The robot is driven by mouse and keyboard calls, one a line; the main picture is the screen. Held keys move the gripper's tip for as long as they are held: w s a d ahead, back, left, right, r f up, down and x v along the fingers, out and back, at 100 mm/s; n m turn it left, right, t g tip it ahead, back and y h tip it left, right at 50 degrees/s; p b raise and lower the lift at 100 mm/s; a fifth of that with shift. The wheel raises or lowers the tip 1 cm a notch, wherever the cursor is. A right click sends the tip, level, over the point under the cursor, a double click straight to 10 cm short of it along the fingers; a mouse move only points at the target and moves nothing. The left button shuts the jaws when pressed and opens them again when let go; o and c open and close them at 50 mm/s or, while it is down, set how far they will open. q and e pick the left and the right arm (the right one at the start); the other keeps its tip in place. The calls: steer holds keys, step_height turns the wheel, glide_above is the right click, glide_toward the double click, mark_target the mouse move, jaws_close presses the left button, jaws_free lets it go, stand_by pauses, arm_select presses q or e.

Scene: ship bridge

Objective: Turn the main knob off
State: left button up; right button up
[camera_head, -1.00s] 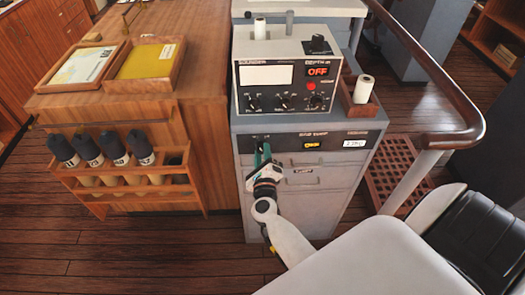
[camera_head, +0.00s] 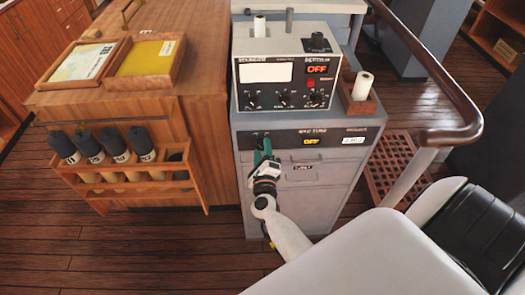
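A grey cabinet (camera_head: 305,190) stands in the middle, with a dark control strip (camera_head: 345,139) across its upper front. A small display (camera_head: 310,141) on the strip reads OFF in yellow. My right gripper (camera_head: 263,150) reaches the left part of this strip, its green fingers pointing up at the panel. The knob there is hidden behind the fingers, so I cannot tell whether they are closed on it. My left gripper is not in view.
An instrument box (camera_head: 287,70) with several knobs and a red OFF display (camera_head: 317,69) sits on the cabinet. A wooden desk (camera_head: 185,75) with a bottle rack (camera_head: 130,185) stands at left. A curved handrail (camera_head: 430,65) runs at right.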

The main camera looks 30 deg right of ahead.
steer(key=shift+s, duration=0.1)
steer(key=v, duration=1.1)
steer(key=shift+s+a, duration=0.3)
steer(key=shift+a, duration=0.05)
